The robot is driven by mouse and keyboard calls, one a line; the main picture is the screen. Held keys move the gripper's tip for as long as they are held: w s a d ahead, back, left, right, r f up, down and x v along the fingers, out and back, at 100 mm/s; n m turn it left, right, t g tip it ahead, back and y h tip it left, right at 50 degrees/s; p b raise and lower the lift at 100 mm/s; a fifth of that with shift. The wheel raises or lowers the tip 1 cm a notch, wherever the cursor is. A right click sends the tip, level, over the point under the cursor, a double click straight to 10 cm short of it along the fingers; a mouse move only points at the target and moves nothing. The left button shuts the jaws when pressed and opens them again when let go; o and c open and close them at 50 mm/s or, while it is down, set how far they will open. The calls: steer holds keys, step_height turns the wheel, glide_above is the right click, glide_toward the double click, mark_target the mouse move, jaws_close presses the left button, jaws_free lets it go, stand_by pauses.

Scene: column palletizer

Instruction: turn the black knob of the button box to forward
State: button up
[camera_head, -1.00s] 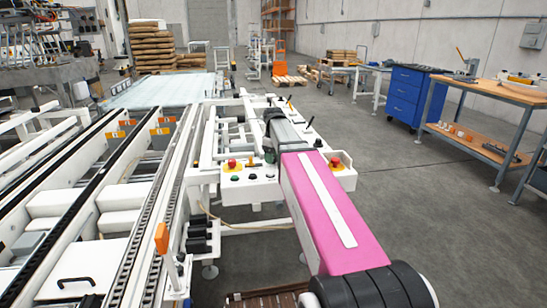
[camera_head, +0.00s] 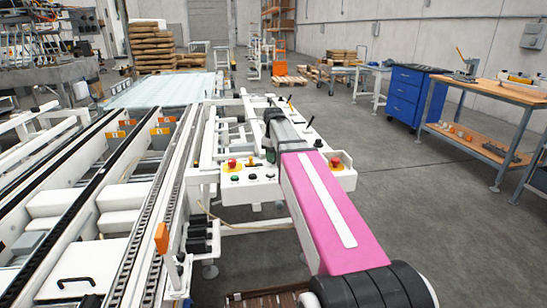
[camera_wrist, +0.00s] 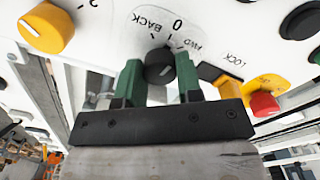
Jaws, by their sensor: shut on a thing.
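The black knob (camera_wrist: 158,66) shows in the wrist view on the white button box panel (camera_wrist: 215,22). The labels BACK, 0 and FWD are printed around it. My gripper (camera_wrist: 160,76) has its two green fingers shut on the knob, one on each side. The knob's pointer is too unclear to tell which label it faces. In the head view the button box (camera_head: 262,190) stands past the end of my pink arm. My arm hides the knob and most of my gripper there.
A yellow knob (camera_wrist: 46,28) lies left of the black knob, and a red button (camera_wrist: 264,103) on a yellow base lies right, near a LOCK label. Conveyor rails (camera_head: 150,210) run left of the box. Open floor lies right, before a blue cabinet (camera_head: 414,95) and a workbench (camera_head: 490,90).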

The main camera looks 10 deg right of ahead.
steer(key=m, duration=0.4)
steer(key=shift+m, duration=1.5)
steer(key=o, duration=0.9)
steer(key=shift+o, duration=0.2)
steer(key=shift+r, duration=0.15)
step_height(320, 180, up, 11)
steer(key=shift+f, duration=0.2)
